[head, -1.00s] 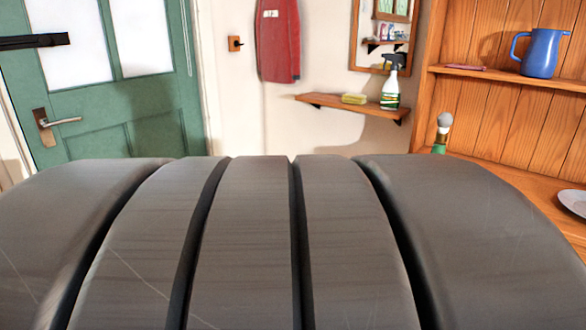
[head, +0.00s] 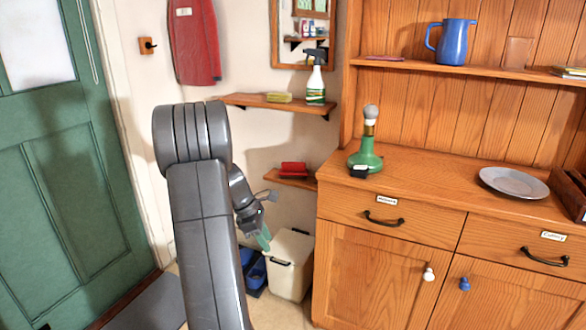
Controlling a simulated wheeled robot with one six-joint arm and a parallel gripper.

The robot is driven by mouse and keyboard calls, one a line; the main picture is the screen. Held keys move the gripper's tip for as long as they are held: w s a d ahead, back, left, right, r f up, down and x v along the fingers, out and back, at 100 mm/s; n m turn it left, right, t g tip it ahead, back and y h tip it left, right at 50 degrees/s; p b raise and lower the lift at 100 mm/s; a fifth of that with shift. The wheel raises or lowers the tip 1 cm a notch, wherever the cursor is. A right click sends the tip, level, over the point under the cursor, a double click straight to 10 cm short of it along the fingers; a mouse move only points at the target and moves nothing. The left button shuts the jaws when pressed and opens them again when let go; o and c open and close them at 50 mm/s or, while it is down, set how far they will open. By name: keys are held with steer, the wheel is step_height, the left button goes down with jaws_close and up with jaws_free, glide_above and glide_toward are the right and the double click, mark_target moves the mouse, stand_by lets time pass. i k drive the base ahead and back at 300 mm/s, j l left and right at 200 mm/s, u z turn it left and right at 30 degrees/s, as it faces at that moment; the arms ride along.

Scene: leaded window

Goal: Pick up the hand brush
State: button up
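A small red object (head: 293,169) lies on the low wooden shelf beside the cabinet. It may be the hand brush, but it is too small to tell. My gripper (head: 263,217) hangs at the end of my grey arm, below and left of that shelf and apart from the red object. A pale green piece (head: 264,238) shows at its lower end. I cannot tell whether this is a fingertip or something held. The gripper points down toward a cream bin, and its finger gap is not clear.
The cream bin (head: 291,264) and a blue container (head: 254,272) stand on the floor beside the wooden cabinet (head: 375,271). A spray bottle (head: 316,84) stands on the upper shelf (head: 246,101). The green door (head: 65,190) is at left.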

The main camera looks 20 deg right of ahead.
mark_target(292, 168)
steer(key=i+l, duration=0.15)
steer(key=i, duration=0.85)
steer(key=i+l+z, duration=0.15)
steer(key=i, duration=0.85)
